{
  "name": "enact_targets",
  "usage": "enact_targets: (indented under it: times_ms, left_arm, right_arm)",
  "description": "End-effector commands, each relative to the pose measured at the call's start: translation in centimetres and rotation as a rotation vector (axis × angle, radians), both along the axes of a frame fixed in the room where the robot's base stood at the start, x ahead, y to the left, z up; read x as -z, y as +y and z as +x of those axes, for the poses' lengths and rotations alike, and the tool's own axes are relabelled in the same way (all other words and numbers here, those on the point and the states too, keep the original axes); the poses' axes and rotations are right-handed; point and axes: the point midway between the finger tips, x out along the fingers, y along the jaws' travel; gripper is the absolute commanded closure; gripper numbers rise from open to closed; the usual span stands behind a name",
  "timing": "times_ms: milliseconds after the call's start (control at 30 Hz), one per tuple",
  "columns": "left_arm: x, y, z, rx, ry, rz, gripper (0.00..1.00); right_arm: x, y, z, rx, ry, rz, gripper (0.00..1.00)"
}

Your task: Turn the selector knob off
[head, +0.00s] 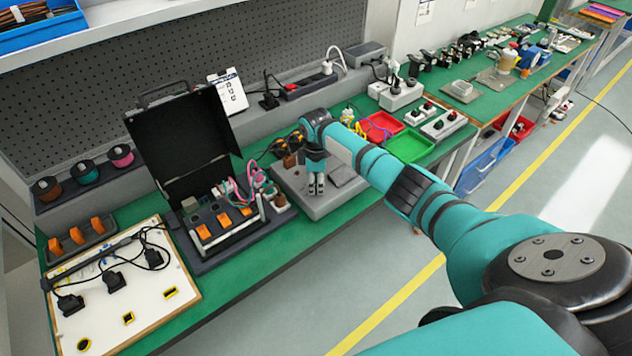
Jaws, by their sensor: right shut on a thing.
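My right arm reaches in from the lower right, and its right gripper (316,186) points down over a low grey box (325,205) on the green bench. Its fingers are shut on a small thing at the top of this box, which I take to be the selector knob. The knob is hidden by the fingers, so I cannot tell which way it points. A flat grey plate (343,175) lies on the box to the right of the gripper. My left gripper is not in view.
An open black case (182,135) with orange switches and coloured wires stands left of the box. A green tray (410,147), a red tray (382,126) and a button box (444,125) stand to the right. A white board (150,290) with black plugs lies at the near left.

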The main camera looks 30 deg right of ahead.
Motion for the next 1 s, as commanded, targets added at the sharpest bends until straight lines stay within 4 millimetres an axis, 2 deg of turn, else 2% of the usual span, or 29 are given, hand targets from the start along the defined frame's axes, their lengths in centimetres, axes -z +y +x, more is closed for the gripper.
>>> enact_targets:
  times_ms: [300, 800, 833, 1000]
  left_arm:
    - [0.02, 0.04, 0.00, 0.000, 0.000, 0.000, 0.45]
    - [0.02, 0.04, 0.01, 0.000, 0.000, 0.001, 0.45]
    - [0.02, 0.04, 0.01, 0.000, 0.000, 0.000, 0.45]
    - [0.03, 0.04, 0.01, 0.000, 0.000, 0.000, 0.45]
  right_arm:
    - [-0.07, -0.02, 0.05, -0.102, -0.003, 0.000, 1.00]
    - [-0.09, -0.03, 0.06, -0.119, -0.002, 0.000, 1.00]
    - [-0.09, -0.03, 0.06, -0.119, -0.002, 0.000, 0.65]
    - [-0.07, -0.03, 0.04, -0.118, -0.001, 0.000, 0.46]
